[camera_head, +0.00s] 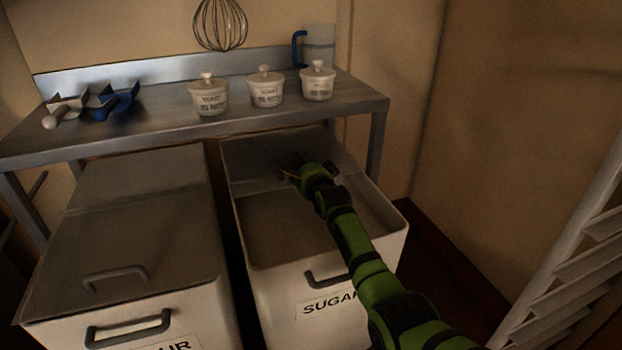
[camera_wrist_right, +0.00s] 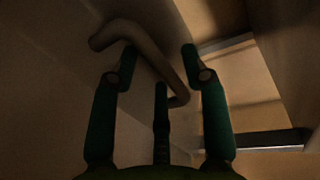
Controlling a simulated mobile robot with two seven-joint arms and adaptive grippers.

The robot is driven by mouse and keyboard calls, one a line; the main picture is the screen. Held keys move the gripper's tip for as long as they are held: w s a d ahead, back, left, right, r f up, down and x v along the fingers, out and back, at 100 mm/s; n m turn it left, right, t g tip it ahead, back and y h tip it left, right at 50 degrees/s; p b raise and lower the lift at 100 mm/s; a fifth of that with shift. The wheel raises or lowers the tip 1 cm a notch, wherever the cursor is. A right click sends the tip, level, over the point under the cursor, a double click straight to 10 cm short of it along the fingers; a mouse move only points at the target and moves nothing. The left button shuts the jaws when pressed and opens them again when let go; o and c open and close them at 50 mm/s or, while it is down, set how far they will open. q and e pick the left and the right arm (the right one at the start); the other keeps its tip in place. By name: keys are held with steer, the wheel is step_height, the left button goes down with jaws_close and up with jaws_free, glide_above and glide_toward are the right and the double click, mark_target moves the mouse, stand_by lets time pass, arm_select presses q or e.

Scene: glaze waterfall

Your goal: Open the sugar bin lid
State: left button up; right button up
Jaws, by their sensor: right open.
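The white sugar bin (camera_head: 278,300) stands under the metal table, its front labelled SUGAR. Its top shows open at the front, with the rim and inner walls visible. The lid (camera_head: 262,170) appears raised and tilted back at the rear, though dim light blurs its edges. My right gripper (camera_head: 296,176) reaches over the bin to the lid area, open. In the right wrist view a grey bent handle (camera_wrist_right: 150,45) on a pale panel lies across and between the open fingers (camera_wrist_right: 158,65); I cannot tell whether they touch it. My left gripper is not in view.
The flour bin (camera_head: 130,255) stands closed at left. The metal table (camera_head: 160,120) overhangs both bins' rear and holds lidded pots (camera_head: 267,90), scoops (camera_head: 112,104) and a jug (camera_head: 318,45). A slatted white rack (camera_head: 565,270) stands at right.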

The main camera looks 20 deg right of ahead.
steer(key=s+r, duration=0.2)
steer(key=s, duration=0.9)
steer(key=shift+d, duration=0.25)
